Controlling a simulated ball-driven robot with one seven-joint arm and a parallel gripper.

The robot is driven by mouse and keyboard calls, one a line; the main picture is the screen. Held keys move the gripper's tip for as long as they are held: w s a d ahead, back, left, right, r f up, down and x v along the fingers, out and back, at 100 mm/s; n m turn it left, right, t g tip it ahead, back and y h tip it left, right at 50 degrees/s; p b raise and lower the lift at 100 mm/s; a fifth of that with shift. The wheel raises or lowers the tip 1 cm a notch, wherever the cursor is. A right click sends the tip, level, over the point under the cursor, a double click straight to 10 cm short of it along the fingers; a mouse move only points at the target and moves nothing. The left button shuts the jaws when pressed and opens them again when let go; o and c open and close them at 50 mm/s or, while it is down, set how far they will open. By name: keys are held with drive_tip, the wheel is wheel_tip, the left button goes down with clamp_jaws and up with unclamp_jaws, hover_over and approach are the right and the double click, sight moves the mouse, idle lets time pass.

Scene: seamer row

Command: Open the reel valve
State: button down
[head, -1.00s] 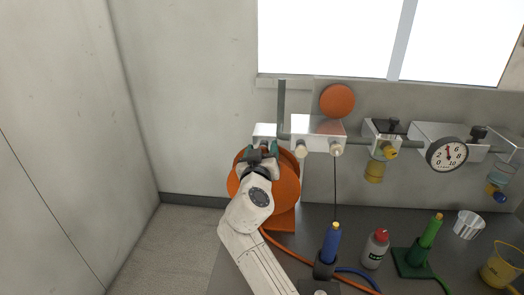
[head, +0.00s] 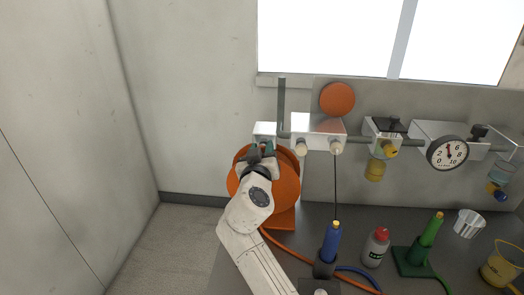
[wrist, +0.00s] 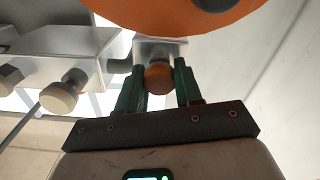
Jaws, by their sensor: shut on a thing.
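The reel valve is a pale metal block (head: 265,129) on the wall pipe, just above the orange hose reel (head: 286,180). In the wrist view its block (wrist: 158,50) carries a brown-orange round knob (wrist: 158,79). My gripper (head: 262,148) reaches up in front of the reel to the valve. In the wrist view the green fingers of my gripper (wrist: 158,88) stand on either side of the knob and are shut on it. In the head view my gripper hides the knob. The knob's turn angle cannot be told.
Right of the valve are a metal manifold (head: 318,131) with two pale knobs, a filter unit (head: 384,135) and a gauge (head: 447,153). A blue tool (head: 331,243), a red-capped bottle (head: 376,248) and a green tool (head: 431,232) stand on the bench. The wall at left is clear.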

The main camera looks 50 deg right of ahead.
drive_tip(key=shift+s+a+r+b, duration=0.1)
drive_tip(key=shift+s+a+b, duration=0.25)
drive_tip(key=shift+a, duration=0.2)
drive_tip(key=c, duration=0.8)
unclamp_jaws()
drive_tip(key=shift+o, duration=0.2)
drive_tip(key=b+v, duration=0.2)
drive_tip(key=v, duration=0.8)
drive_tip(key=shift+s+a+b, duration=0.3)
drive_tip(key=shift+b, duration=0.1)
